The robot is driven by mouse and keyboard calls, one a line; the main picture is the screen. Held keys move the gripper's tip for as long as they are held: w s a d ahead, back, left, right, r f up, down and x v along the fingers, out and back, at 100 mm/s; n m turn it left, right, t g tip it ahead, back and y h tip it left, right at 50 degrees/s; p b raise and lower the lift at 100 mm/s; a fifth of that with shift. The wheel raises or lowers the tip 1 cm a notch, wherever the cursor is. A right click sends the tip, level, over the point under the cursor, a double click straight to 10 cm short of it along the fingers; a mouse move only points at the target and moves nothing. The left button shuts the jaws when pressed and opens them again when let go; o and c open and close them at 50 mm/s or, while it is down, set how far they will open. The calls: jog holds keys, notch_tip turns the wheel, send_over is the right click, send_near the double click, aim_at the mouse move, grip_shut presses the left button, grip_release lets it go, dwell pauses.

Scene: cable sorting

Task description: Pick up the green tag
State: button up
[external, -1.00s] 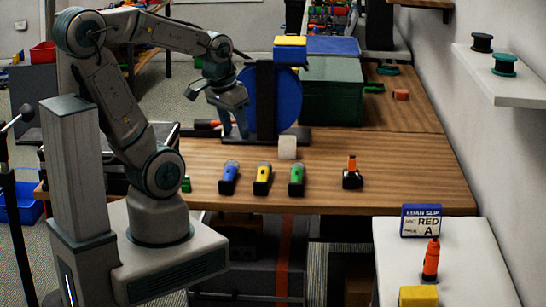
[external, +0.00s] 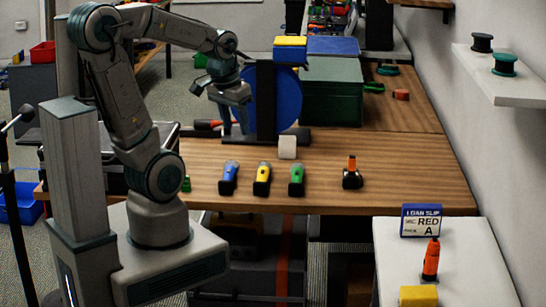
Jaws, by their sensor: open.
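I cannot tell for sure which green thing is the tag. A small green piece (external: 186,184) lies on the wooden table just right of my arm, partly hidden by it. Another small flat green piece (external: 374,87) lies at the back right of the table, beside the dark green box. My gripper (external: 228,117) is open and empty, in the air near the blue disc, up and to the right of the first piece and well left of the second.
Blue, yellow and green flashlights (external: 296,178) stand in a row on the table (external: 400,185), with an orange-topped black item (external: 352,176) to their right. A large blue disc (external: 286,97) on a dark stand and a dark green box (external: 331,92) rise behind.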

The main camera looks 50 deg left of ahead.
jog(key=w+a+f+n+g+b, duration=0.1)
jog(key=w+a+f+n+b, duration=0.15)
jog(key=a, duration=0.55)
jog(key=w+a+f+n+g+b, duration=0.2)
jog(key=w+a+f+n, duration=0.15)
jog(key=a, duration=0.45)
jog(key=a+f+n+g+h+b, duration=0.1)
jog(key=a+f, duration=0.3)
jog(key=a, duration=0.3)
jog(key=a+f+n+h+b, duration=0.1)
jog(key=a+f, duration=0.2)
jog(key=a, duration=0.5)
jog(key=f, duration=0.2)
jog(key=s+d+f, duration=0.1)
jog(key=f, duration=0.5)
jog(key=shift+s+d+f, duration=0.15)
jog(key=shift+s, duration=0.2)
jog(key=shift+s+f, duration=0.15)
jog(key=shift+f, duration=2.5)
grip_shut()
